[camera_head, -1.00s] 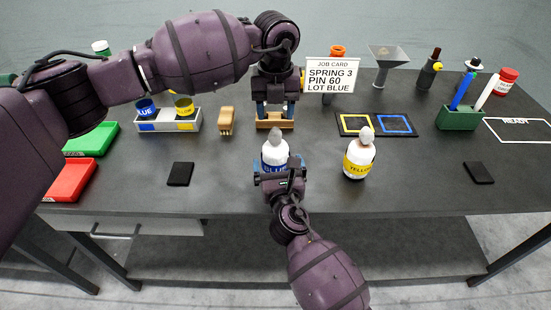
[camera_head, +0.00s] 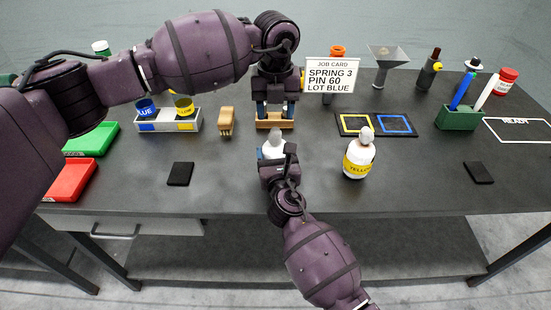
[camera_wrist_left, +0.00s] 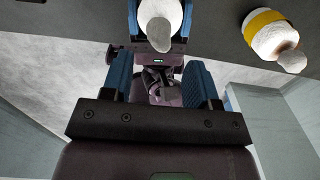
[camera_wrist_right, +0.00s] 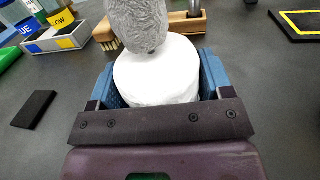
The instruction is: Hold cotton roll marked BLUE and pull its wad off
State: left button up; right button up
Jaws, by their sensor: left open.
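The cotton roll marked BLUE (camera_head: 265,153) is a white upright cylinder at the front middle of the table, its label now hidden. Its grey-white wad (camera_wrist_right: 137,22) sits on top, and it also shows in the left wrist view (camera_wrist_left: 160,35). My right gripper (camera_head: 274,158) is around the roll from the front, with a blue finger close along each side; whether the fingers press on it cannot be seen. My left gripper (camera_head: 274,110) is open and empty, behind and above the roll. The cotton roll marked YELLOW (camera_head: 356,163) stands to the right, its own wad on top.
A wooden block (camera_head: 262,125) and a brush (camera_head: 227,120) lie behind the roll. A divided box (camera_head: 167,128) with blue and yellow tins is at left, beside green and red trays (camera_head: 70,180). A job card (camera_head: 332,75) stands behind. The table front is mostly clear.

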aim_at(275, 129)
jog(key=c, duration=0.5)
pick_arm(q)
jog(key=shift+o, duration=0.9)
jog(key=r, duration=0.1)
jog(key=r+m, duration=0.1)
jog(key=r, duration=0.1)
jog(key=shift+w, duration=0.3)
jog(key=m, duration=0.1)
jog(key=r+m, duration=0.1)
jog(key=m, duration=0.1)
jog(key=shift+s+r+m, duration=0.1)
jog(key=shift+r+m, duration=0.05)
jog(key=shift+m, duration=0.55)
jog(key=m, duration=0.3)
jog(key=shift+s+m, duration=0.2)
jog(key=shift+m, duration=0.1)
notch_tip(275, 129, down, 12)
jog(key=shift+f, duration=0.1)
